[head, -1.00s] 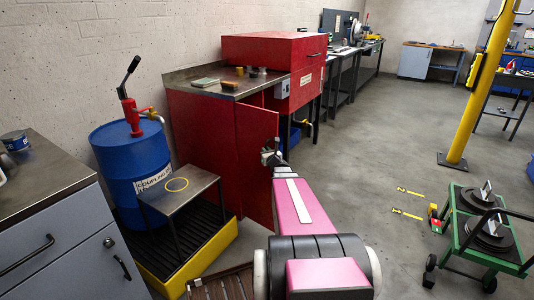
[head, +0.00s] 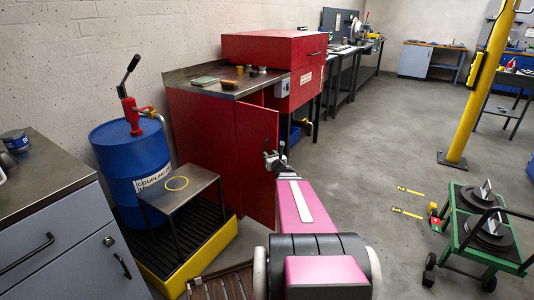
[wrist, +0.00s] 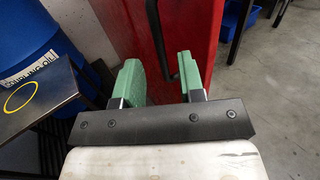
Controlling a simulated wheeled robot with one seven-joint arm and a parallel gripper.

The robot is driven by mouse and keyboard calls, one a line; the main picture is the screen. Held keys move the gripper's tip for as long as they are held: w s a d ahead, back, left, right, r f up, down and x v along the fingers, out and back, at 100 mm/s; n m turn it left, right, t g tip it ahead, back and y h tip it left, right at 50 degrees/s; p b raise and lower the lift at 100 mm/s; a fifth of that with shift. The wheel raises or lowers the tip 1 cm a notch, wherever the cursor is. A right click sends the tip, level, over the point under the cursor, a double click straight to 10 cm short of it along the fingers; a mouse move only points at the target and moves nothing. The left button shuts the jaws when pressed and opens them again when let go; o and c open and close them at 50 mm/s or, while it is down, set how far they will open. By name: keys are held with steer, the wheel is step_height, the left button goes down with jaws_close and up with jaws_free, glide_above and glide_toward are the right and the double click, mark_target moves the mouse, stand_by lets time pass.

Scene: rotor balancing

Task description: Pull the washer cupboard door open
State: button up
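The washer cupboard (head: 200,145) is red and stands against the wall under a steel worktop. Its red door (head: 257,165) stands ajar, angled out from the front, in the head view. The door (wrist: 190,25) also fills the upper middle of the wrist view, with a dark bar handle (wrist: 157,40) on it. My gripper (head: 273,160) is at the door's free edge. In the wrist view its two green fingers (wrist: 161,80) are apart, and the handle shows between them, its lower end close to the right finger. I cannot tell whether they touch.
A slatted wooden pallet (head: 225,284) lies nearby. A green cart (head: 462,240) stands right; floor between is mostly clear.

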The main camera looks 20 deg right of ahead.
steer(key=s, duration=0.5)
steer(key=shift+s, duration=0.15)
steer(key=s+a+f+n+g+y, duration=0.2)
steer(key=a+n+g+y, duration=0.2)
steer(key=a+n, duration=0.65)
steer(key=s+a+f+n+g+y, duration=0.2)
steer(key=a+n+g+y, duration=0.3)
steer(key=a+n, duration=0.55)
steer(key=s+a+f+n+g+h, duration=0.3)
steer(key=s+n+g+h, duration=0.6)
steer(key=n, duration=0.6)
step_height(320, 180, down, 2)
steer(key=s, duration=0.2)
steer(key=shift+s+f, duration=0.2)
steer(key=shift+s, duration=0.2)
